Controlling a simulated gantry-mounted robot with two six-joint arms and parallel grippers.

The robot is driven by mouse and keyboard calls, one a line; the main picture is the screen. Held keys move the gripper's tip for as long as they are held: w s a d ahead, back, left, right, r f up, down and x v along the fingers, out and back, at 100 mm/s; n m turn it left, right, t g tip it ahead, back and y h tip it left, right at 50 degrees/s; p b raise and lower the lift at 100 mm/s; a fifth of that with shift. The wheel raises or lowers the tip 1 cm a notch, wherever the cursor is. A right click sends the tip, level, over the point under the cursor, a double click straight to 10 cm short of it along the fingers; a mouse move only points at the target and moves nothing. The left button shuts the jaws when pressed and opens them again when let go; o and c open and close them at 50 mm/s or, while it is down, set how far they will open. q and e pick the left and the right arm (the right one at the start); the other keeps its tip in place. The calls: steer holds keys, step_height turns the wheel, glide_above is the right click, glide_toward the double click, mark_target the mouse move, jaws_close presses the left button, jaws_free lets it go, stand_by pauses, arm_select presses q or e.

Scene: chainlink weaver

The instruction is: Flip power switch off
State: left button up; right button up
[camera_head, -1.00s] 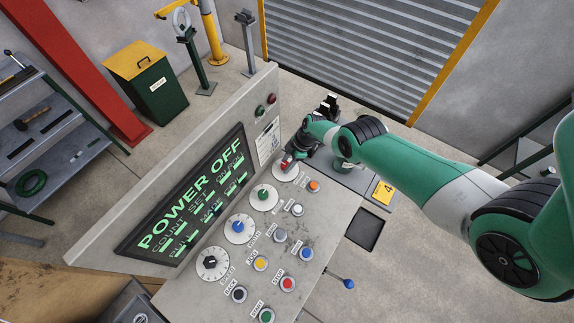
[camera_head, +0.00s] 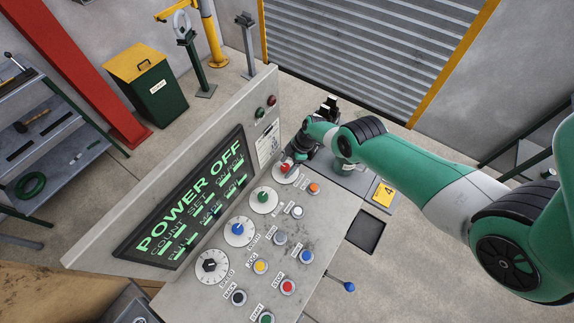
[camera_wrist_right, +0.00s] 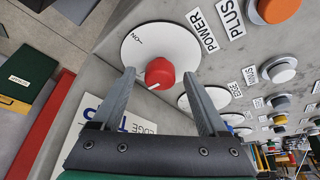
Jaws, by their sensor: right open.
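The power switch is a red knob (camera_wrist_right: 160,73) on a white round dial plate (camera_wrist_right: 143,50), beside the "POWER" label (camera_wrist_right: 203,31) in the right wrist view. In the head view the red knob (camera_head: 286,167) sits at the far end of the row of dials. The display (camera_head: 187,203) reads "POWER OFF". My right gripper (camera_wrist_right: 165,80) is open, with one finger on each side of the knob. I cannot tell whether the fingers touch it. In the head view my right gripper (camera_head: 295,160) is at the knob, its fingers mostly hidden. My left gripper is out of view.
A green dial (camera_head: 264,200), a blue dial (camera_head: 239,230) and a black dial (camera_head: 210,266) follow along the panel. Several push buttons, including an orange one (camera_head: 313,188), stand close by. A blue-tipped lever (camera_head: 348,286) sticks out at the panel's side.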

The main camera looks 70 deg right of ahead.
steer(key=p+v, duration=1.1)
steer(key=shift+r, duration=0.2)
steer(key=shift+s+d, duration=0.1)
steer(key=shift+d, duration=0.05)
